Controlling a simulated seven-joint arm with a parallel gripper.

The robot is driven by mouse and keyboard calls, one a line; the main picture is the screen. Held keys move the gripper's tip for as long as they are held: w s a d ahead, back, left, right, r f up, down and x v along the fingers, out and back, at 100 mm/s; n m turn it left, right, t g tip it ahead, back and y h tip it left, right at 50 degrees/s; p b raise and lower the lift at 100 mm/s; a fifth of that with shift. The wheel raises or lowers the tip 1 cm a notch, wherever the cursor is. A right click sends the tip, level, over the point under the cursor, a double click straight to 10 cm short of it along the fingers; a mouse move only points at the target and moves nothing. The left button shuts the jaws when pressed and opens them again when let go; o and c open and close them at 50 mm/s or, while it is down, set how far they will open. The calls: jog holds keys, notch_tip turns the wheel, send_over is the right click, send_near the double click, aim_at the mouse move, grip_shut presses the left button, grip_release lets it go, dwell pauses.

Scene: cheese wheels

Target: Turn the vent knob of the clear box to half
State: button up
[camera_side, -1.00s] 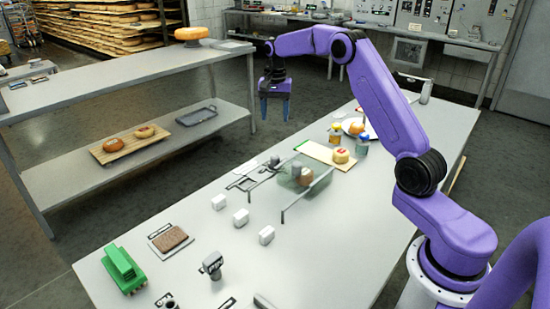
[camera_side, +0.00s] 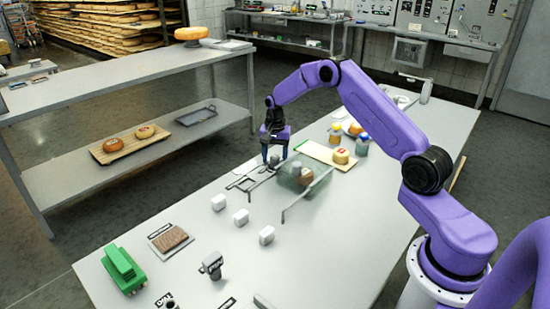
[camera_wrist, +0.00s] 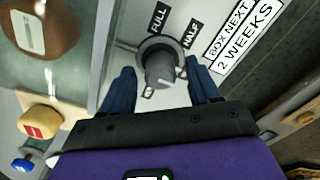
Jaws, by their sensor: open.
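The clear box (camera_side: 290,184) stands on the table with a brown cheese inside. Its wall also fills the left of the wrist view (camera_wrist: 72,75). The grey vent knob (camera_wrist: 160,68) shows in the wrist view on a pale panel, with a FULL label (camera_wrist: 159,17) above it and a HALF label (camera_wrist: 191,35) at its upper right. A third small label below is partly hidden. I cannot tell which mark the knob points to. My gripper (camera_side: 275,160) points down beside the box; its open blue fingers (camera_wrist: 160,72) are on either side of the knob, with gaps visible.
Thin metal rails (camera_side: 305,196) flank the box. White blocks (camera_side: 241,217), a green object (camera_side: 123,269) and a brown slab (camera_side: 171,239) are nearer.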

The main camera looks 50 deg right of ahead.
jog(key=shift+f, duration=0.4)
jog(key=shift+c, duration=0.2)
jog(key=c, duration=1)
jog(key=n, duration=1.1)
jog(key=shift+n, duration=0.3)
